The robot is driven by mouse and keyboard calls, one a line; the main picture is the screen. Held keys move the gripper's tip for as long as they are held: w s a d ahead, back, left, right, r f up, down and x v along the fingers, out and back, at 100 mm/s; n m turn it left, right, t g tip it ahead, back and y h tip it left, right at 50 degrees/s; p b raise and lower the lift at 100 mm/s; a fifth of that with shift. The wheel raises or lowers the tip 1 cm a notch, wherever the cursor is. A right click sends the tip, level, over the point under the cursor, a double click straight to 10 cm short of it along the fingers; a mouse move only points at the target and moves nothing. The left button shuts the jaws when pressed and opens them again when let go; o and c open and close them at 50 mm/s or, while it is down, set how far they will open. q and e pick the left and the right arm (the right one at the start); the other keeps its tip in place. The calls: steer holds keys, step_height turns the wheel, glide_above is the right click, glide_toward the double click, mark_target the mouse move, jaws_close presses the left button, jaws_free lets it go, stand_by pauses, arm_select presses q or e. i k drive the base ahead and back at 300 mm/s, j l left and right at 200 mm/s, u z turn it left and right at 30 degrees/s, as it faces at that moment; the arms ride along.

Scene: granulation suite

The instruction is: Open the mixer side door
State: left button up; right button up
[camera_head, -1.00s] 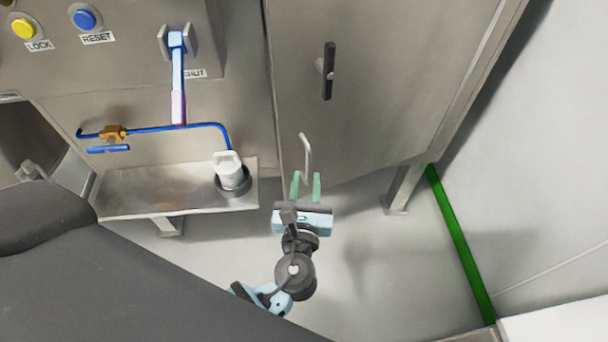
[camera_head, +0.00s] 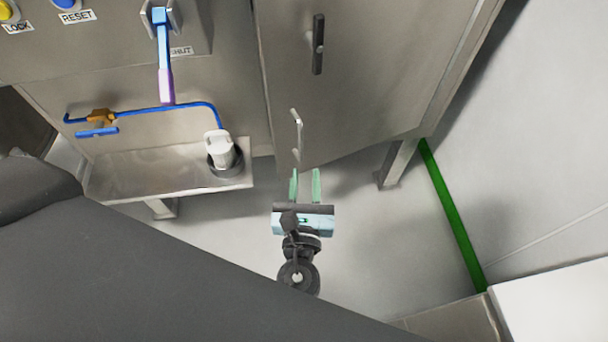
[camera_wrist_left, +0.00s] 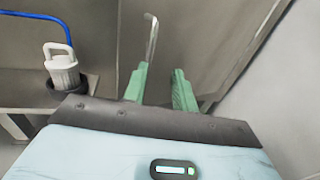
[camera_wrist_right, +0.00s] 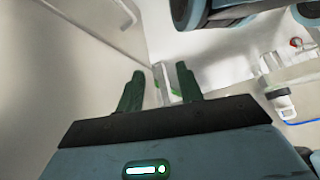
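The mixer side door (camera_head: 365,95) is a tall grey metal panel, apparently closed. Low near its left edge is a slim upright metal pull handle (camera_head: 297,135), and higher up a black handle (camera_head: 318,44). My left gripper (camera_head: 305,172) is open, its green fingers pointing at the door just below the pull handle. In the left wrist view the pull handle (camera_wrist_left: 152,45) rises beyond the fingertips, nearly in line with the left finger; I cannot tell whether they touch. My right gripper (camera_wrist_right: 160,70) is open and empty, and is out of the head view.
Left of the door are a blue lever (camera_head: 165,65), a blue pipe (camera_head: 170,106) and a metal shelf (camera_head: 135,180) bearing a white capped fitting (camera_head: 219,150). A support leg (camera_head: 396,163) stands under the door. Clear floor lies right of my left gripper.

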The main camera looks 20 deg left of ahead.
mark_target(385, 62)
steer(key=i+j+z, duration=0.2)
steer(key=j, duration=0.15)
steer(key=j+z, duration=0.2)
steer(key=i+j+z, duration=0.1)
steer(key=j+z, duration=0.15)
